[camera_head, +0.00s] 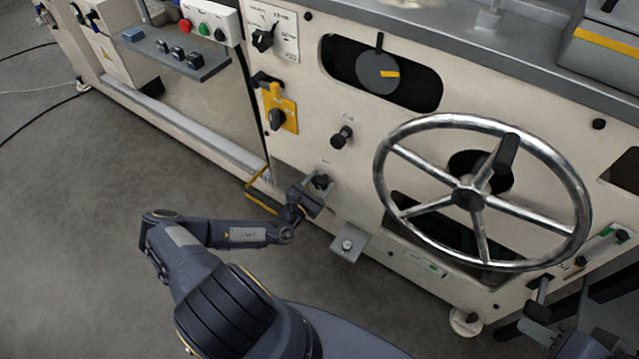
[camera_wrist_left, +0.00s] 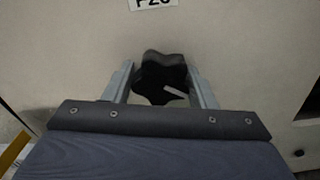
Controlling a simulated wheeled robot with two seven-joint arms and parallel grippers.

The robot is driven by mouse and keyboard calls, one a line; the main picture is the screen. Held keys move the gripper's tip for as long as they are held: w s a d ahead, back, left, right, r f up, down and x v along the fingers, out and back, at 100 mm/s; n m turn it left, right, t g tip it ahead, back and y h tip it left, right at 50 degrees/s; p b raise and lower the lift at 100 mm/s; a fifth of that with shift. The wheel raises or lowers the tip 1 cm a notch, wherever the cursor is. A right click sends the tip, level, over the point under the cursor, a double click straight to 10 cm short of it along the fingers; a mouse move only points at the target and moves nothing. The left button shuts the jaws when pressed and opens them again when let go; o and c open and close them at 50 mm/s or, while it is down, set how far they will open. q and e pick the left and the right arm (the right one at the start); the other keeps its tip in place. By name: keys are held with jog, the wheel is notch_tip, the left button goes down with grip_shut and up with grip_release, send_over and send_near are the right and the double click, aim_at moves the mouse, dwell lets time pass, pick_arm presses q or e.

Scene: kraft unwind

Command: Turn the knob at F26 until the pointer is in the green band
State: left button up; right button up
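The dark lobed knob (camera_wrist_left: 158,72) sits below a partly cut-off label (camera_wrist_left: 153,3) in the left wrist view. A pale bar shows across its lower right. In the head view the knob (camera_head: 321,181) is low on the cream panel, partly hidden by my left gripper (camera_head: 313,190). My left gripper's fingers (camera_wrist_left: 160,88) stand on either side of the knob, very close to it; I cannot tell whether they touch. My right gripper (camera_head: 545,308) is at the lower right, its fingers unclear. A strip with green on it (camera_head: 602,245) is at the right; I cannot make out a pointer.
A large chrome handwheel (camera_head: 575,185) stands out from the panel right of the knob. A grey bracket (camera_head: 348,244) juts out just below right of the knob. Another black knob (camera_head: 342,137) is above, and a yellow switch plate (camera_head: 289,112) is up left. Floor at left is open.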

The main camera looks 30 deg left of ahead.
pick_arm(q)
jog(key=c, duration=0.5)
jog(key=n+p, duration=0.1)
jog(key=n, duration=0.2)
jog(key=shift+d+r+p, duration=0.1)
jog(key=shift+p, duration=0.25)
jog(key=n, duration=0.3)
jog(key=shift+d+n+p, duration=0.1)
jog(key=shift+n+p, duration=0.2)
jog(key=shift+p, duration=0.1)
jog(key=n, duration=0.4)
jog(key=shift+d+n, duration=0.1)
jog(key=shift+n, duration=0.2)
jog(key=n, duration=0.5)
jog(key=shift+s+d, duration=0.1)
jog(key=shift+n, duration=0.3)
